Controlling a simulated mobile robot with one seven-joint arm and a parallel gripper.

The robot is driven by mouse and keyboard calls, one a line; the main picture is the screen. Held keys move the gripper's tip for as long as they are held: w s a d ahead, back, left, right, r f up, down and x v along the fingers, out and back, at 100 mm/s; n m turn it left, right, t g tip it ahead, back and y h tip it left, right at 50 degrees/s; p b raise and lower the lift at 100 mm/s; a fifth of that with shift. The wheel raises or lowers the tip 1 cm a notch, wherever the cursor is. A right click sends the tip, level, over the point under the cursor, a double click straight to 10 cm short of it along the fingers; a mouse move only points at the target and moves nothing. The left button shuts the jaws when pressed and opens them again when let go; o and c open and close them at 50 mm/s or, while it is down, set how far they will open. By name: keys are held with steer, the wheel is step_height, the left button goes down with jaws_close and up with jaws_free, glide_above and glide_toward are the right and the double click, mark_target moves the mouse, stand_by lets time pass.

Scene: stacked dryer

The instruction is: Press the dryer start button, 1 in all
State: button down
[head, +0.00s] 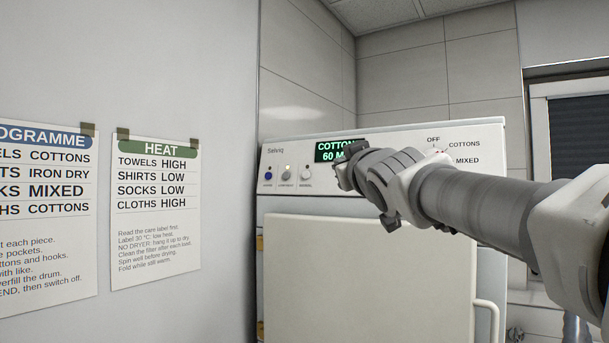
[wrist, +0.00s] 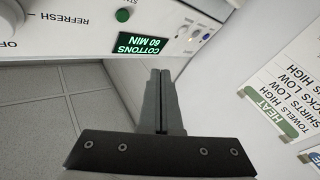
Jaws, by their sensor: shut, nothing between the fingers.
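The dryer's control panel (head: 480,135) runs across the top of the white dryer. In the wrist view the green start button (wrist: 123,14) sits near the top edge, with a partly cut label beginning "ST". In the head view I cannot see it; my arm covers that part of the panel. The lit display (wrist: 143,46) reads "COTTONS 60 MIN" and also shows in the head view (head: 327,152), partly covered. My gripper (wrist: 165,73) is shut and empty, its fingertips pointing toward the panel just below the display in the wrist view. I cannot tell any contact.
Small blue (head: 268,175), grey (head: 287,173) and white (head: 306,174) buttons sit at the panel's left. A programme dial (wrist: 20,15) is on the other side of the start button. The dryer door (head: 365,275) is closed. A wall with posted sheets (head: 158,205) stands left.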

stand_by(0.3)
steer(key=w+d+f+p, duration=0.1)
steer(key=w+d+p, duration=0.4)
steer(key=w+p, duration=0.2)
steer(key=shift+f+p, duration=0.25)
steer(key=shift+p, duration=0.3)
steer(key=shift+w+d, duration=0.15)
stand_by(1.7)
steer(key=shift+w+d+p, duration=0.15)
steer(key=shift+w+p, duration=0.05)
steer(key=shift+p, duration=0.1)
